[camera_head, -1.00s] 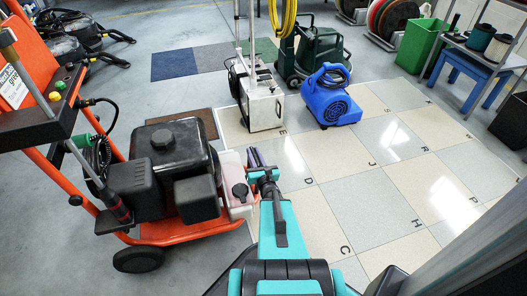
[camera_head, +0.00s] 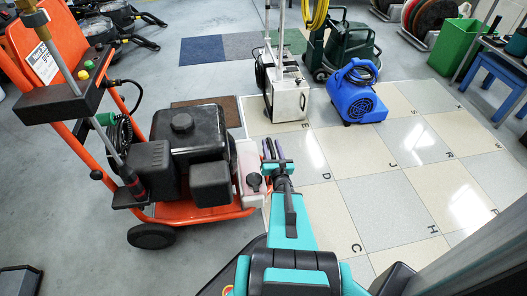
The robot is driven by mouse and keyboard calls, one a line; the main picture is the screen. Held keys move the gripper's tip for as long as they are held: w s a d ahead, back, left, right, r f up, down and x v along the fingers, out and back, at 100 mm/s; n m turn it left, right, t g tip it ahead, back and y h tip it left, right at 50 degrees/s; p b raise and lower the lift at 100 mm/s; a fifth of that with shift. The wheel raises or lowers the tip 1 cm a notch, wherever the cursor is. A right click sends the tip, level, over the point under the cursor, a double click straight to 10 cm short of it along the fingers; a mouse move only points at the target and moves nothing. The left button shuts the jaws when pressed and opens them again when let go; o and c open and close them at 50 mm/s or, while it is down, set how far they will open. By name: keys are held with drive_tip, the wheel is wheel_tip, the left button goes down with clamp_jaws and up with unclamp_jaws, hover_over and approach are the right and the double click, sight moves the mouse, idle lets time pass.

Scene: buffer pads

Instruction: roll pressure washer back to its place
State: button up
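The pressure washer (camera_head: 186,155) stands upright at left, with an orange wheeled frame, a black engine and a pale tank (camera_head: 249,172) at its right end. Its upright handle frame (camera_head: 62,80) leans to the upper left, with a hose and wand on it. My gripper (camera_head: 272,149), with purple fingers on a teal arm, is just right of the tank. The fingers look a little apart with nothing seen between them. I cannot tell whether the gripper touches the tank.
A lettered tile floor (camera_head: 375,195) lies to the right, mostly bare. A white upright machine (camera_head: 290,98), a blue blower (camera_head: 357,98) and a dark green machine (camera_head: 345,48) stand at its back. A brown mat (camera_head: 226,108) lies behind the washer. A dark object (camera_head: 20,281) is at lower left.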

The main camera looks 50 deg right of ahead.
sight(275, 158)
drive_tip(key=shift+s+a, duration=0.1)
drive_tip(key=shift+r+p+v, duration=0.2)
drive_tip(key=shift+p+v, duration=0.6)
drive_tip(key=shift+v, duration=0.9)
drive_tip(key=shift+p+v, duration=1.25)
drive_tip(key=shift+v, duration=0.65)
drive_tip(key=shift+f, duration=0.15)
